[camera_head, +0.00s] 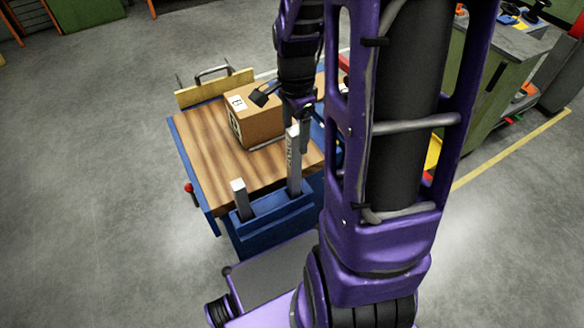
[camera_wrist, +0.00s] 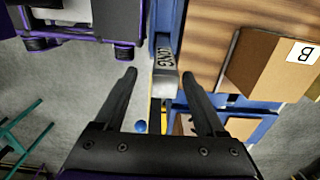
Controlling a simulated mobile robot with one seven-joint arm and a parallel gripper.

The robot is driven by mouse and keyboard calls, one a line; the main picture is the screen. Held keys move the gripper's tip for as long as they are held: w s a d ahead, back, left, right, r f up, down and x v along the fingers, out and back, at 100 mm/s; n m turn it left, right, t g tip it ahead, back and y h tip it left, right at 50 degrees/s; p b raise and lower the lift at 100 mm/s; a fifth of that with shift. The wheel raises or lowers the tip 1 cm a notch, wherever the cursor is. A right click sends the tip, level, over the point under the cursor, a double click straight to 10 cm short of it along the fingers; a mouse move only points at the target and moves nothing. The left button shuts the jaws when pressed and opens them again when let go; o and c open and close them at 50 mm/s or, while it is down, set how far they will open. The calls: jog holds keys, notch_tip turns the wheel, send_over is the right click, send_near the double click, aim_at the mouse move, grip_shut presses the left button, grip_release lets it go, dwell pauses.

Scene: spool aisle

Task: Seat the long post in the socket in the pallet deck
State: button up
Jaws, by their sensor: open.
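The long post (camera_head: 293,165) is a pale grey bar with dark lettering on its side. It stands upright in a blue holder (camera_head: 275,222) at the near edge of the wooden deck (camera_head: 195,150). In the wrist view the post (camera_wrist: 165,62), marked "LONG", shows its end between and slightly ahead of my gripper's fingers (camera_wrist: 158,80). The fingers are open, with a gap on both sides of the post. In the head view my gripper (camera_head: 299,116) is at the post's top, partly hidden by my arm. I cannot make out a socket in the deck.
A shorter grey post (camera_head: 241,198) stands in the same holder, to the left. A cardboard box (camera_head: 257,122) sits on the deck near my gripper. A red-knobbed lever (camera_head: 189,188) is at the deck's left side. A green cabinet (camera_head: 490,90) stands at right. Floor at left is clear.

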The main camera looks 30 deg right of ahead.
aim_at(294, 146)
jog(key=f+b, duration=0.2)
jog(key=f, duration=0.1)
jog(key=f+b, duration=0.1)
jog(key=shift+w+f, duration=0.25)
jog(key=shift+f, duration=0.05)
jog(key=shift+r, duration=0.1)
grip_shut()
dwell(1.0)
